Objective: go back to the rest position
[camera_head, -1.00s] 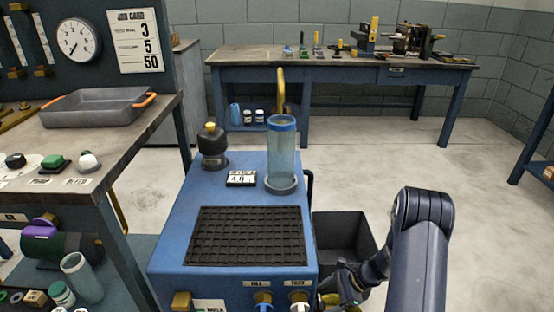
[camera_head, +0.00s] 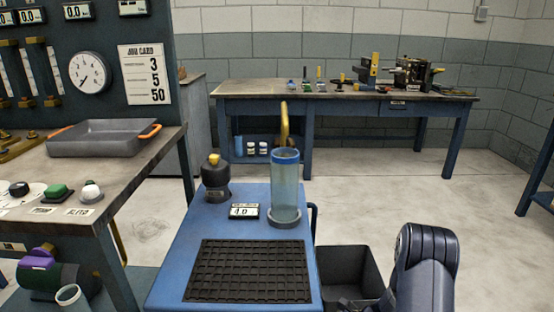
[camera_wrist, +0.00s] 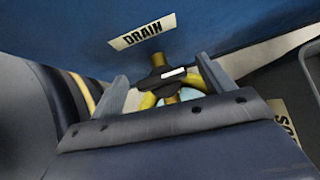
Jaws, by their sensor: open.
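My gripper (camera_wrist: 163,84) is in the wrist view with its two fingers apart. A dark valve (camera_wrist: 158,80) with yellow parts shows between and beyond the fingers, under a DRAIN label (camera_wrist: 142,31) on a blue panel. I cannot tell whether the fingers touch the valve. In the head view my arm is at the lower right, beside the blue machine (camera_head: 165,270), and my gripper is out of sight there.
A bench with a grey tray (camera_head: 98,138) is left. Open floor lies behind.

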